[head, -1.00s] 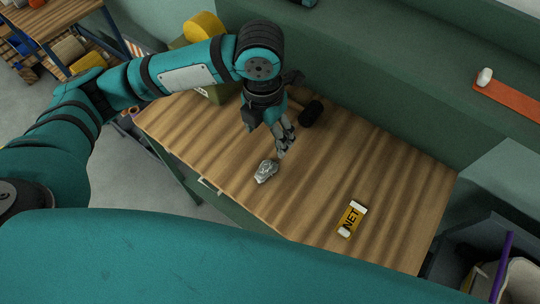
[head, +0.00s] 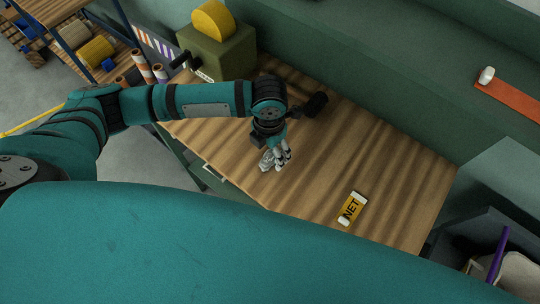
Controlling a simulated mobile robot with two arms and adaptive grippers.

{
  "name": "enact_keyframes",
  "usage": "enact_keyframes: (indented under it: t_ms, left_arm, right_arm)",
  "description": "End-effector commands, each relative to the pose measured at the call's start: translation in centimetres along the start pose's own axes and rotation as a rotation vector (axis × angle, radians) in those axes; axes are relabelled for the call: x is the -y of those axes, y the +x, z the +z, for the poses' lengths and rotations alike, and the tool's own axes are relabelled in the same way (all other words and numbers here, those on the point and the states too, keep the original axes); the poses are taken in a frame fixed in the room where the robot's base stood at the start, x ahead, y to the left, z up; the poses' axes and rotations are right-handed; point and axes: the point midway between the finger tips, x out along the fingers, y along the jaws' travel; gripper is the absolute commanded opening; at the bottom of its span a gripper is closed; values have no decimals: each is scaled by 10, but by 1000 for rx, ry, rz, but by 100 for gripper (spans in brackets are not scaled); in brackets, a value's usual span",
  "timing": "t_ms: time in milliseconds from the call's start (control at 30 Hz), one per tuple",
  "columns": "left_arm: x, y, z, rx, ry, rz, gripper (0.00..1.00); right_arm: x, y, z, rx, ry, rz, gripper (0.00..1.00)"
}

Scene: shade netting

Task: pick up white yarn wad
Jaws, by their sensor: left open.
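The white yarn wad (head: 266,159), a small crumpled whitish-grey lump, lies on the wooden workbench top (head: 340,150) near its front edge. My left gripper (head: 281,160) is open and low over the bench, right at the wad. Its fingers cover part of the wad, and I cannot tell whether they touch it. My right gripper does not show.
A yellow NET tag (head: 350,209) lies to the right on the bench. A black cylinder (head: 315,105) lies behind my gripper. A green box (head: 222,52) with a yellow roll (head: 213,20) stands at the back left. An orange strip (head: 508,97) lies on the ledge.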

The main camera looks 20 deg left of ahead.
Motion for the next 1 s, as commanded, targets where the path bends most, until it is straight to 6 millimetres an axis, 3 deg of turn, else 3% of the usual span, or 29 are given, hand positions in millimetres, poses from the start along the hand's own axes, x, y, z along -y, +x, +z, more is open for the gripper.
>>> enact_keyframes:
  t_ms: [233, 533, 833, 1000]
  left_arm:
    - [2, 34, -1, -3, -1, -1, 73]
    - [2, 39, 0, 0, 1, 0, 73]
    - [2, 39, 0, 0, 1, 0, 34]
    - [2, 39, 0, 0, 1, 0, 30]
  right_arm:
    - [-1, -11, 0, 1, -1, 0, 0]
    - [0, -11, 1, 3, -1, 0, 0]
    - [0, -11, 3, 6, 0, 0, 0]
    - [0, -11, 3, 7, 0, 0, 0]
